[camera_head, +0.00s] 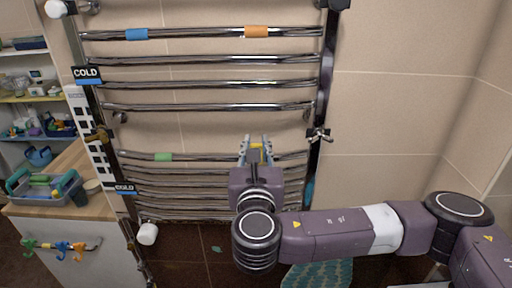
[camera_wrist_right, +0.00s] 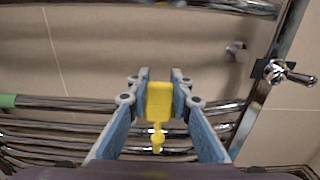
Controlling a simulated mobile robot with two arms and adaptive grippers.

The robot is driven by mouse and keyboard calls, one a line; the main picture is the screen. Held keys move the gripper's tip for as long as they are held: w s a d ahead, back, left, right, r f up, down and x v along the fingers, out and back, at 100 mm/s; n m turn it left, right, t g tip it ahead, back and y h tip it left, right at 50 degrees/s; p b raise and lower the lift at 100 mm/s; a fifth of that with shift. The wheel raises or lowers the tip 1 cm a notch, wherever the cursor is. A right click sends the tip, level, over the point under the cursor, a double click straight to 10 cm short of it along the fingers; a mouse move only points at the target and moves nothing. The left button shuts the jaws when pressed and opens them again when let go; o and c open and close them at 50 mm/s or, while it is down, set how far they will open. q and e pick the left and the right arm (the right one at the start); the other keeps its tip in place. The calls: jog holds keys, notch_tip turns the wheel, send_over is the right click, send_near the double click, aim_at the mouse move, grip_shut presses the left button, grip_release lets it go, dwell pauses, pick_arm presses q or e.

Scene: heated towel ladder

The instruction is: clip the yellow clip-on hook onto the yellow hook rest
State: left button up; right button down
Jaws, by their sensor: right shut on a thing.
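My right gripper (camera_head: 256,140) is in front of the lower middle of the chrome towel ladder (camera_head: 200,106). It is shut on the yellow clip-on hook (camera_wrist_right: 159,101), which sits upright between the blue fingers in the right wrist view, with its stem and rounded end hanging below. In the head view only a little yellow shows between the fingers. A small yellow patch (camera_wrist_right: 170,4) shows at the top edge of the wrist view by an upper bar; I cannot tell whether it is the yellow hook rest. My left gripper is not in view.
Blue (camera_head: 137,34), orange (camera_head: 256,31) and green (camera_head: 163,157) bands sit on ladder bars. A valve (camera_head: 319,135) projects at the right post. A grey basket (camera_head: 47,188) stands on the wooden counter at left, above a rail of coloured hooks (camera_head: 62,248).

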jog(key=shift+r+p, duration=0.9)
jog(key=shift+r, duration=0.45)
jog(key=shift+s, duration=0.15)
jog(key=s+p, duration=0.3)
jog(key=s, duration=1)
jog(key=shift+w+f, duration=0.1)
